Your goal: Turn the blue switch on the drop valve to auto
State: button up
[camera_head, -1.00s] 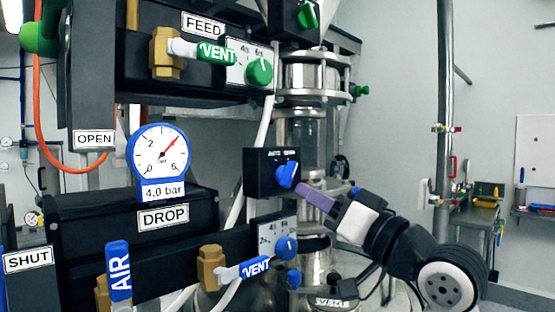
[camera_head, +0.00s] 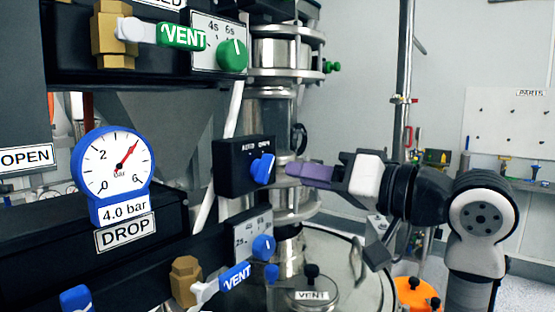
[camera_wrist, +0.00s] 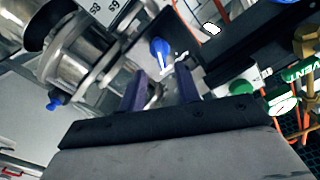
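The blue switch (camera_head: 262,168) sits on a black box (camera_head: 230,171) above the DROP line. Its printed labels are small; they seem to read AUTO on the left and OPEN on the right. The switch's handle leans to the upper right, toward the right label. My gripper (camera_head: 289,171) is just right of the switch at about its height, with a small gap between. In the wrist view my gripper (camera_wrist: 160,72) has two purple fingers spread apart with nothing held. The blue switch (camera_wrist: 160,48) shows just beyond and between the fingertips, apparently untouched.
A blue pressure gauge (camera_head: 113,165) stands left of the box. Below is a timer panel with a blue knob (camera_head: 263,246) and a blue VENT handle (camera_head: 236,275). A green VENT handle (camera_head: 182,37) is above. Metal pipework (camera_head: 275,110) stands close behind the switch.

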aim_at(270, 169)
jog(key=p+x, duration=0.1)
jog(key=x, duration=0.5)
jog(key=shift+c, duration=0.4)
grip_shut()
